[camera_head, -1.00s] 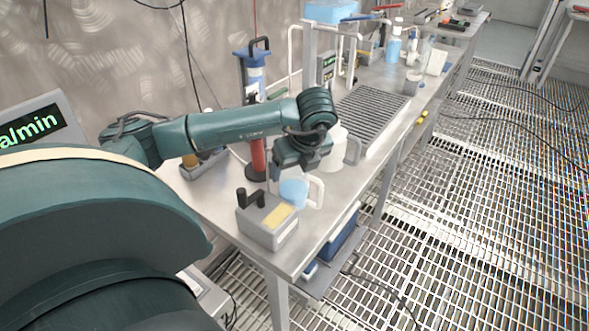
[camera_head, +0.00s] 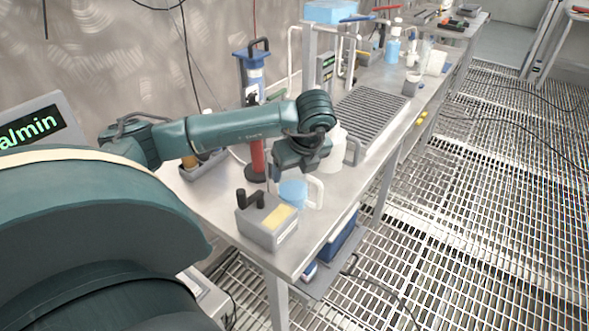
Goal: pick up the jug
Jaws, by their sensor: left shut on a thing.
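A jug (camera_head: 293,194) with light blue contents and a pale handle on its right stands at the near part of the steel bench. My left gripper (camera_head: 291,180) reaches in from the left and points down directly over the jug. It is shut on the jug at its upper part. The gripper body hides the jug's rim and the exact contact of the fingers. The jug looks upright, and I cannot tell whether its base is clear of the bench. My right gripper is not in view.
A grey box with black knobs (camera_head: 267,222) stands just in front of the jug. A white vessel (camera_head: 334,150) is behind the gripper. A red-bodied stand (camera_head: 257,158) is to the left. A ribbed drain tray (camera_head: 372,115) lies farther back. Grated floor (camera_head: 470,220) is open at right.

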